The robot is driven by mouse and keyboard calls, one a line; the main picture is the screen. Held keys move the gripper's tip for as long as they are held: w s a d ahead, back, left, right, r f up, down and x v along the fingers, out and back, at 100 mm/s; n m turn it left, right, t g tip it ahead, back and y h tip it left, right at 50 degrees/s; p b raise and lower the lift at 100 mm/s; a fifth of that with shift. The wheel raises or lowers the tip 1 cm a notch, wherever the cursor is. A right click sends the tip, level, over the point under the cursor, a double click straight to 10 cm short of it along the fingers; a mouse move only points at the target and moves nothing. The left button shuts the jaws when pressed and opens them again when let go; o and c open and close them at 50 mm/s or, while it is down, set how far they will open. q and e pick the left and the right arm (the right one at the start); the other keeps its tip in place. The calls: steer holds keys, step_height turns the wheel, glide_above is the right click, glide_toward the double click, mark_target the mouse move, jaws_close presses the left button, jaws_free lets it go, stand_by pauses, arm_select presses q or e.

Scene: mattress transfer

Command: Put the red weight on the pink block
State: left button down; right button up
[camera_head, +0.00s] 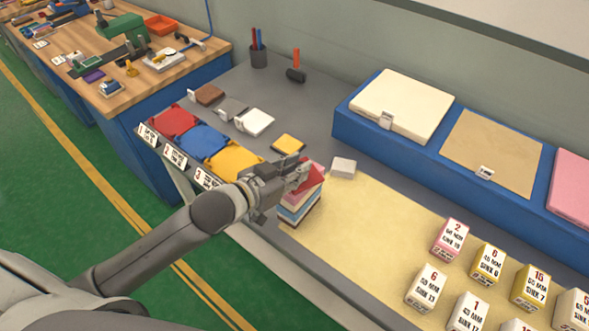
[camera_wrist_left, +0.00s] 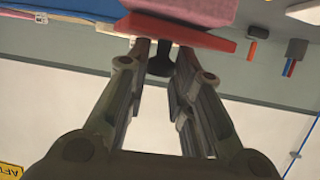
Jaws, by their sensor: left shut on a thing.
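My left gripper (camera_head: 298,178) is shut on the black knob (camera_wrist_left: 160,62) of the red weight (camera_wrist_left: 190,34), a flat red plate. The red weight shows beside the fingertips in the head view (camera_head: 315,175), partly hidden by the gripper. In the left wrist view the pink block (camera_wrist_left: 195,10) appears directly against the plate's far side. In the head view a stack of layered coloured blocks (camera_head: 299,208) stands right under the gripper. I cannot tell whether the weight rests on the block or hovers just above it. My right gripper is out of view.
Red (camera_head: 172,121), blue (camera_head: 203,140) and yellow (camera_head: 234,160) bins stand left of the stack. A small white block (camera_head: 343,168) lies close to its right. Several labelled blocks (camera_head: 451,238) stand at the right. The beige mat (camera_head: 350,235) is clear between them.

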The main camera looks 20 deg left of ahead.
arm_select(q)
steer(key=shift+f, duration=0.1)
steer(key=c, duration=1.3)
jaws_free()
steer(key=shift+s+a, duration=0.2)
steer(key=shift+s, duration=0.15)
steer(key=shift+v, duration=5.65)
